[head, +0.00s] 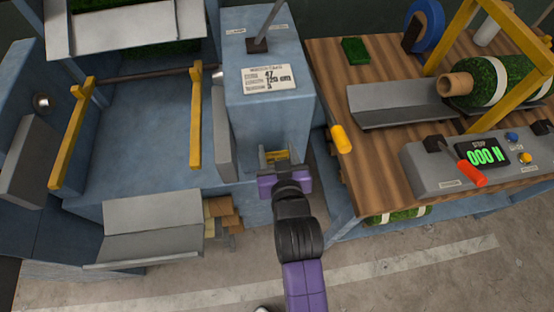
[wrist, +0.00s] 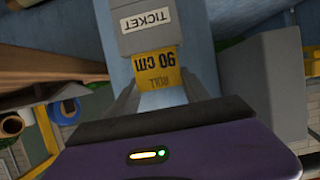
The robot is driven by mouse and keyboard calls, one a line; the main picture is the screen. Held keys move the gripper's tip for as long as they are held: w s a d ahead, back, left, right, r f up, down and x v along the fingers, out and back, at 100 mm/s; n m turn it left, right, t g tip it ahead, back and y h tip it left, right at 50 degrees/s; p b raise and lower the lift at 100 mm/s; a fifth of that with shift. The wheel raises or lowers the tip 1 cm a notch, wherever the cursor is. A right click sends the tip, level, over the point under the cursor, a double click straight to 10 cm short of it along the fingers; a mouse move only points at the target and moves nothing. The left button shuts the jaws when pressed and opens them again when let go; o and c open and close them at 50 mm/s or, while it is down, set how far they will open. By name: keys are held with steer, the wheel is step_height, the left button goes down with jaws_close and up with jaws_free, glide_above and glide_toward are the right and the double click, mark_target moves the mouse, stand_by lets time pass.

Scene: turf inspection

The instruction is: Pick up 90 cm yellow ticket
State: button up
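The yellow ticket (wrist: 157,70) reads "90 cm" and "ROLL", upside down in the wrist view. It sticks out of a grey slot piece (wrist: 146,22) labelled "TICKET". In the head view the ticket (head: 277,155) is a small yellow patch low on the blue machine's front. My gripper (head: 276,163) is right in front of it. In the wrist view the fingers of my gripper (wrist: 159,80) are apart, one on each side of the ticket. I cannot tell whether they touch its edges.
The blue machine housing (head: 265,100) carries a paper label (head: 268,79) and a lever. To the right, a wooden workbench (head: 385,150) holds a turf roll (head: 500,80), a grey tray (head: 400,103) and a counter box (head: 437,173). A grey chute (head: 150,222) is at lower left.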

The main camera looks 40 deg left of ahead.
jaws_close()
